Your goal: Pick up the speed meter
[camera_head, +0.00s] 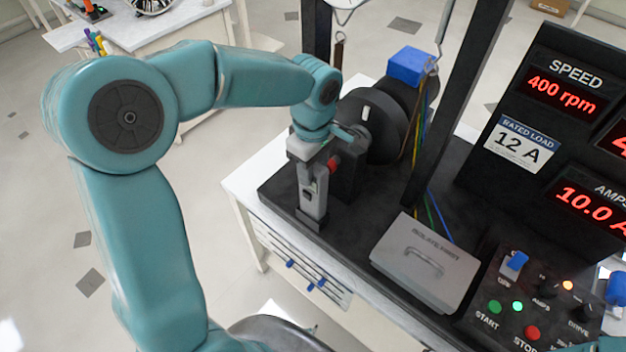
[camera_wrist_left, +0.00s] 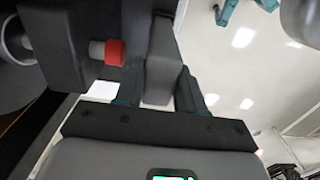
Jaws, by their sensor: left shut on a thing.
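The speed meter appears to be the upright grey handheld device (camera_head: 313,192) beside the dark motor block on the black bench top, though no label confirms it. My left gripper (camera_head: 308,150) reaches it from above and is shut on its upper part.
A red-tipped knob (camera_head: 335,163) and a dark wheel (camera_head: 372,125) are close beside the gripper. A black upright post (camera_head: 455,100) stands to the right. A grey lidded box (camera_head: 425,265), a control panel (camera_head: 535,305) and a display board (camera_head: 550,130) fill the right side.

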